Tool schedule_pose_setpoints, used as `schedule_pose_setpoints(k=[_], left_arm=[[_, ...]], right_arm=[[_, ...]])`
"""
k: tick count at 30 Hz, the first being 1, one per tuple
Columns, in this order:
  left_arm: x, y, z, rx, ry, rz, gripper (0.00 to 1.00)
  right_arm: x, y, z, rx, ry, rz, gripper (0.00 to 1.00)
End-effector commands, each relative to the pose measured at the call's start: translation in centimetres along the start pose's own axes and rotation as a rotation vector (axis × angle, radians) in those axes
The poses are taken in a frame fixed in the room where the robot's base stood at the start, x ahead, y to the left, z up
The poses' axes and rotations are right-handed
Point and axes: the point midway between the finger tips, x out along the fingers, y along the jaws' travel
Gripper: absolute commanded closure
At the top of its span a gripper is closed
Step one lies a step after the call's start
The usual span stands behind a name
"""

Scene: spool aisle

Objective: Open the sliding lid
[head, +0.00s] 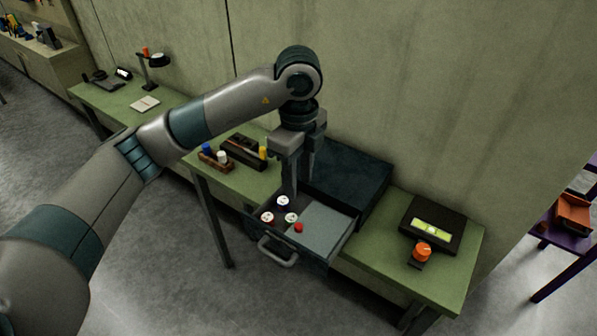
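A dark drawer box (352,178) stands on the green table with its drawer (318,256) pulled out. A flat grey panel, seemingly the sliding lid (325,224), covers the right part of the drawer. A small red piece (298,228) is at the panel's left edge; I cannot tell whether it is fixed to it. Several white-topped spools (283,202) show in the uncovered left part. My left gripper (301,186) points down above the back of the drawer, its fingers apart with nothing seen between them. I cannot tell whether it touches anything. My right gripper is out of view.
A black device with a lit panel (437,231) and an orange-topped object (422,252) stand right of the box. A wooden rack with small items (216,163) is on the left. A lamp (158,61) stands on the far table. The wall is close behind.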

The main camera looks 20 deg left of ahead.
Motion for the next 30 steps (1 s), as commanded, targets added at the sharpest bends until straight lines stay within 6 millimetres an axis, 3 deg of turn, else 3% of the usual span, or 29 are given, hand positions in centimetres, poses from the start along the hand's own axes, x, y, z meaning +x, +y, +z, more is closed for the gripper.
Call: schedule_pose_setpoints(k=[9, 30], left_arm=[[-2.3, 0.0, 0.0, 0.000, 0.000, 0.001, 0.65], [-2.4, 0.0, 0.0, -0.001, 0.000, 0.001, 0.65]], right_arm=[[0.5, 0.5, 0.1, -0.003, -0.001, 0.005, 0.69], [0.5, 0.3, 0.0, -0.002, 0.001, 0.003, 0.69]])
